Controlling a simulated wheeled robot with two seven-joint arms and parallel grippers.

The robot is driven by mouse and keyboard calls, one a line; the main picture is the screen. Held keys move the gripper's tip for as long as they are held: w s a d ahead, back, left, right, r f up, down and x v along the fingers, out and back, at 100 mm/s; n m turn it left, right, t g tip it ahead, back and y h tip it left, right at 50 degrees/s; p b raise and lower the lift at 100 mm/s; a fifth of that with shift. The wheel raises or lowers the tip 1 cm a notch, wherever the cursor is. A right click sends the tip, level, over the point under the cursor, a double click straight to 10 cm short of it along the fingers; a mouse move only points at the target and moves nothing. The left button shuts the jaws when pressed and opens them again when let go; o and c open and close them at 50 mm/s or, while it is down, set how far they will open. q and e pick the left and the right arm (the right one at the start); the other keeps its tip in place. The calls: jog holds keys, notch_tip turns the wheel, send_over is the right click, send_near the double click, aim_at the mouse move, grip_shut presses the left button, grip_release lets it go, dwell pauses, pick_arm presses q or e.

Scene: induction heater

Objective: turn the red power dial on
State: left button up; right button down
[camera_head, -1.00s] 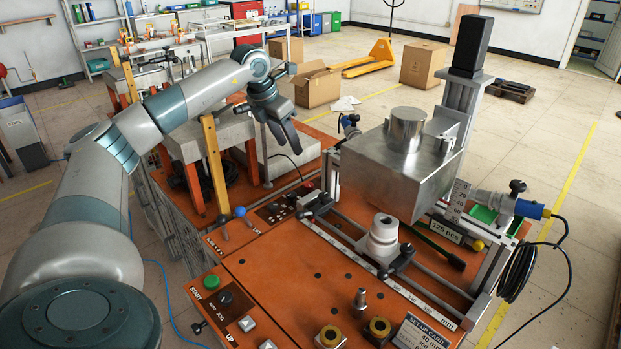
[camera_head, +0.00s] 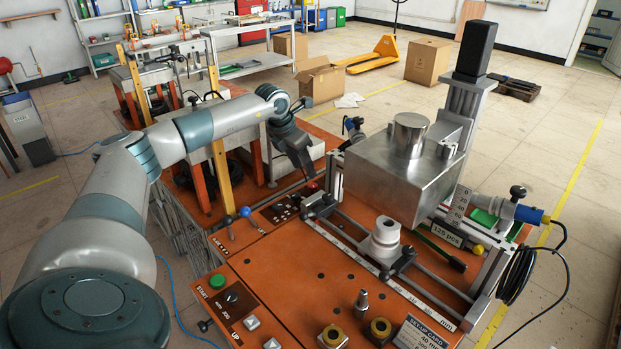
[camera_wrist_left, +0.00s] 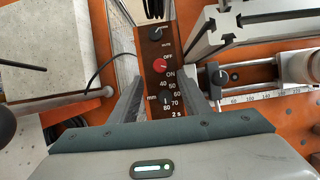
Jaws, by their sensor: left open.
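The red power dial (camera_wrist_left: 160,65) sits on a dark panel (camera_wrist_left: 155,35) in the left wrist view, with OFF printed above it and ON below it. Its pointer is too small to read. It also shows in the head view as a small red spot (camera_head: 312,187) at the panel's far end. My left gripper (camera_head: 303,168) points down just above that panel. In the left wrist view its two fingers (camera_wrist_left: 161,88) are apart, with the panel between them and nothing held. The dial is slightly beyond the fingertips, apart from them. My right gripper is not in view.
A black dial (camera_wrist_left: 156,34) and a millimetre dial (camera_wrist_left: 165,98) flank the red one. A large metal block (camera_head: 385,180) and rails stand close on the right.

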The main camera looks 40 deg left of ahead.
aim_at(312, 185)
pick_arm(q)
jog(key=p+x, duration=0.2)
jog(key=x, duration=0.6)
jog(key=c, duration=1)
